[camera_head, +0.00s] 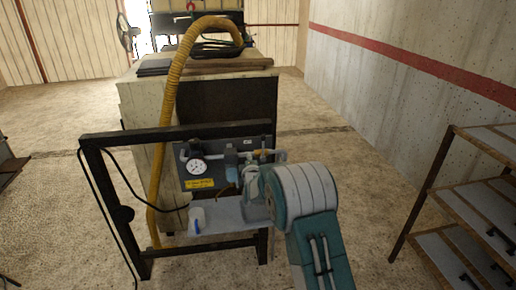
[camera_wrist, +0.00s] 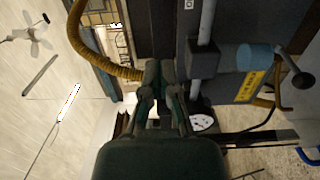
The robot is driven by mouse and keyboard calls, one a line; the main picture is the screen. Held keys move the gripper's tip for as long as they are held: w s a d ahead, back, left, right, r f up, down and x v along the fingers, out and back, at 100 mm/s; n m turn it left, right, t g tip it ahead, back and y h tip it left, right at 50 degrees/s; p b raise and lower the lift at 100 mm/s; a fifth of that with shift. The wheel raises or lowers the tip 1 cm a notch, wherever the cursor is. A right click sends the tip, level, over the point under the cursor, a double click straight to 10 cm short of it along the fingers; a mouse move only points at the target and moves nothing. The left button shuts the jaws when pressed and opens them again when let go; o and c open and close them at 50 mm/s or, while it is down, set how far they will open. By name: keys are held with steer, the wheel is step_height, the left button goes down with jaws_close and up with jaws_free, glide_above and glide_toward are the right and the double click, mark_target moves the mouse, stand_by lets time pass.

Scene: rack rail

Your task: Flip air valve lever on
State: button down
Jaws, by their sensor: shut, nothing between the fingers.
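The valve panel (camera_head: 222,174) is a grey board on a dark frame, with a round white gauge (camera_head: 196,167), a yellow label (camera_head: 199,183) and piping. A blue valve part (camera_head: 231,155) sits on the piping. In the wrist view, turned sideways, a blue cylinder (camera_wrist: 254,57) shows beside a lever with a black ball knob (camera_wrist: 303,80), right of my gripper. My gripper (camera_wrist: 162,76) is shut and empty, apart from the knob in that view. In the head view my gripper (camera_head: 251,182) is in front of the panel's right side and hides part of it.
A thick yellow hose (camera_head: 172,90) arches over the cabinet behind the frame (camera_head: 96,175) and runs down left of the panel. A shelf rack (camera_head: 430,190) stands at the right. Floor between the rack and the frame is open.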

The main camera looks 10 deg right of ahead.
mark_target(263, 149)
steer(key=w+d, duration=0.4)
steer(key=w, duration=0.2)
steer(key=shift+d, duration=0.3)
